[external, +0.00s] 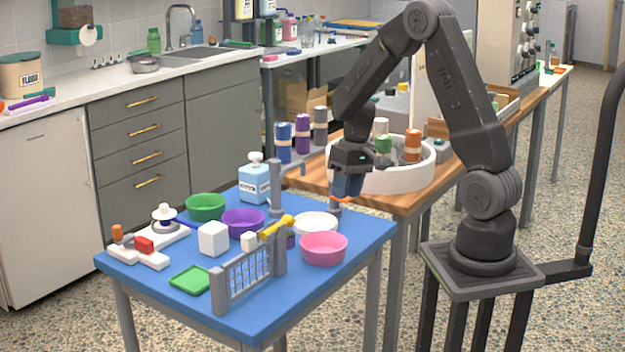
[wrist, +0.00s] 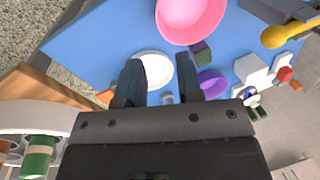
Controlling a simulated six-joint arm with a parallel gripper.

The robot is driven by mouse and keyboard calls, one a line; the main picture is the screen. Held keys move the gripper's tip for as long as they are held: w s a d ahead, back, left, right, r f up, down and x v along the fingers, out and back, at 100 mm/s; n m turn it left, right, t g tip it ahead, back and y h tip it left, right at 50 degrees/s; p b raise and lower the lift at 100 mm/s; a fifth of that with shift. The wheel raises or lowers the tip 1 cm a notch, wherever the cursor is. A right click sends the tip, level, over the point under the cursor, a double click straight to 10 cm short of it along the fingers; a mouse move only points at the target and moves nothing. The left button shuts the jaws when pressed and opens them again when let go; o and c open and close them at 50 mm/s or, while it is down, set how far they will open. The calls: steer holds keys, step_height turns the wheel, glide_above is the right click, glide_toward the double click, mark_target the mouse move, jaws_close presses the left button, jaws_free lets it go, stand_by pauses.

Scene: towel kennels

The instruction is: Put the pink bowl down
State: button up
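The pink bowl (external: 323,249) sits upright on the blue table (external: 180,255), near its right edge. It also shows at the top of the wrist view (wrist: 190,18). My gripper (external: 346,192) is above the table's back right corner, behind and higher than the bowl, and does not touch it. In the wrist view my gripper's two fingers (wrist: 160,68) stand apart with nothing held between them. A white plate (external: 316,224) lies on the table behind the bowl and shows beyond the fingers in the wrist view (wrist: 154,70).
A grey barred gate (external: 248,274) with posts and a yellow object (external: 278,227) stand left of the bowl. Purple (external: 243,222) and green (external: 206,207) bowls, white blocks (external: 213,239), a blue bottle (external: 254,180) and a green tray (external: 190,279) crowd the table's left and middle.

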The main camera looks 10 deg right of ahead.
steer(key=s+d+r+m+t, duration=0.3)
steer(key=s+d+r, duration=0.1)
steer(key=d+r, duration=0.95)
steer(key=s+d+r+m+t+h, duration=0.2)
steer(key=s+d+r, duration=0.3)
steer(key=s+d, duration=0.4)
steer(key=shift+s+r+m+t, duration=0.3)
steer(key=shift+r+m+t, duration=0.1)
steer(key=shift+m+t, duration=0.4)
